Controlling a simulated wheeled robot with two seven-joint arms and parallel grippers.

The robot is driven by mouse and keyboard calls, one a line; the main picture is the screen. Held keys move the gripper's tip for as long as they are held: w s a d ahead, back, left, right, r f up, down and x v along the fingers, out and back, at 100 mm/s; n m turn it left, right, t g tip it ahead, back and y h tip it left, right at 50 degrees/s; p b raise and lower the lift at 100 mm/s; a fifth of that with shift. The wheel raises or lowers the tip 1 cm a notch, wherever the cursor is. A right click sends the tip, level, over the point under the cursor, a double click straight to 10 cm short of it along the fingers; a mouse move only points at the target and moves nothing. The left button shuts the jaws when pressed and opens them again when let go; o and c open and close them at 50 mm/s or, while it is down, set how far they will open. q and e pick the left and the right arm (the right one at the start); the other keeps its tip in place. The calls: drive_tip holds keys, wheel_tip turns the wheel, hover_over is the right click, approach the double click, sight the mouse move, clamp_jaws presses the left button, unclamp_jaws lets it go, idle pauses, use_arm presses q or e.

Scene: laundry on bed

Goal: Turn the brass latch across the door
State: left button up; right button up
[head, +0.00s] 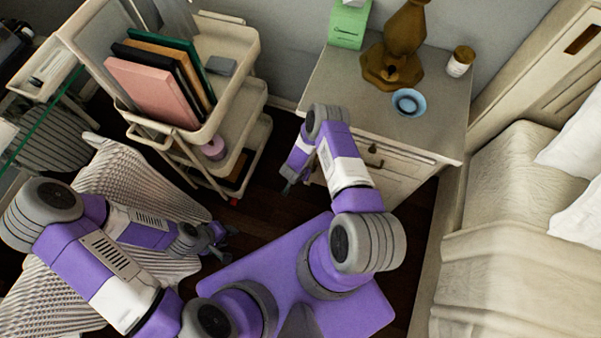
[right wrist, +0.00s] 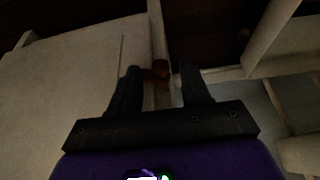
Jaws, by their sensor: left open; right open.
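The brass latch (right wrist: 160,69) shows dim and brownish in the right wrist view, at the edge of a pale door panel (right wrist: 70,85). My right gripper (right wrist: 162,80) is open, with one dark finger on either side of the latch; I cannot tell whether they touch it. In the head view the right gripper (head: 290,187) points down beside the nightstand (head: 440,110), whose front is partly hidden by my right arm. My left gripper (head: 222,240) is open and empty, low over the floor near the striped cloth.
A rolling cart (head: 235,110) with books (head: 155,85) stands left of the nightstand. A brass lamp (head: 400,45), blue bowl (head: 409,102), jar (head: 460,62) and green tissue box (head: 348,25) are on the nightstand. The bed (head: 510,240) bounds the right side.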

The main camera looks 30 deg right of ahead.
drive_tip(key=shift+d+f, duration=0.1)
drive_tip(key=shift+f, duration=0.25)
clamp_jaws()
drive_tip(key=shift+w, duration=0.1)
drive_tip(key=shift+w+a+n+g+h, duration=0.1)
drive_tip(key=shift+w+n+g+h, duration=0.1)
drive_tip(key=shift+g+h, duration=0.45)
drive_tip(key=shift+w+a+n+g+h, duration=0.1)
drive_tip(key=shift+n+g+h, duration=0.1)
drive_tip(key=shift+g+h, duration=0.45)
